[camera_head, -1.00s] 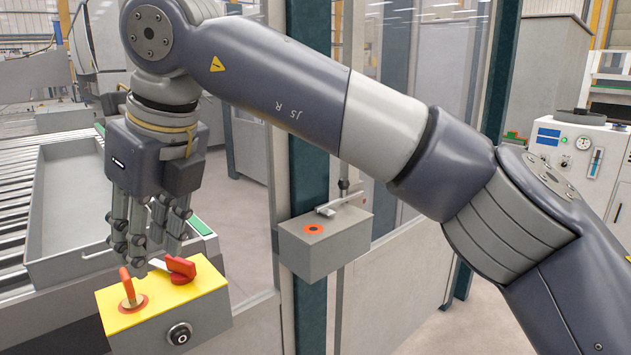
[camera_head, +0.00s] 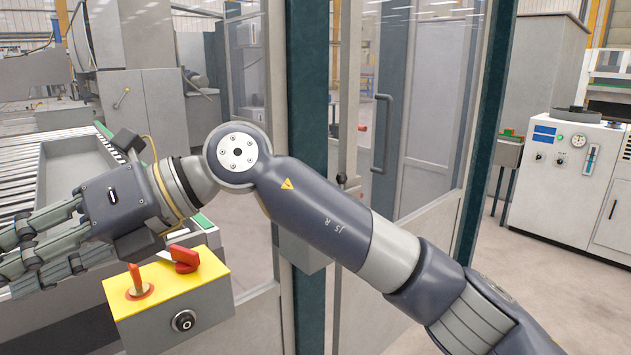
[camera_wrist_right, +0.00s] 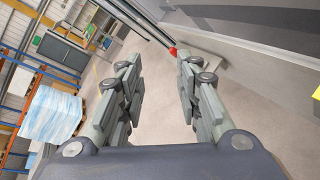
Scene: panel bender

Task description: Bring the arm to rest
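My right arm comes in from the right in the head view, and its right gripper (camera_head: 14,262) points left at the left edge. In the right wrist view the two fingers of this gripper (camera_wrist_right: 155,62) stand apart with nothing between them and bare floor beyond. The yellow-topped control box (camera_head: 180,292) is below and to the right of the gripper, apart from it in the picture. It has a red rotary handle (camera_head: 184,258), an orange-red lever (camera_head: 137,281) and a black lock on its front. My left gripper is not in view.
A grey box (camera_head: 302,252) on the dark post is mostly hidden behind my forearm. A grey tray (camera_head: 75,165) and a roller conveyor (camera_head: 20,170) are at the left. A glazed enclosure door (camera_head: 420,150) stands behind the arm. A white cabinet (camera_head: 565,190) stands at the right.

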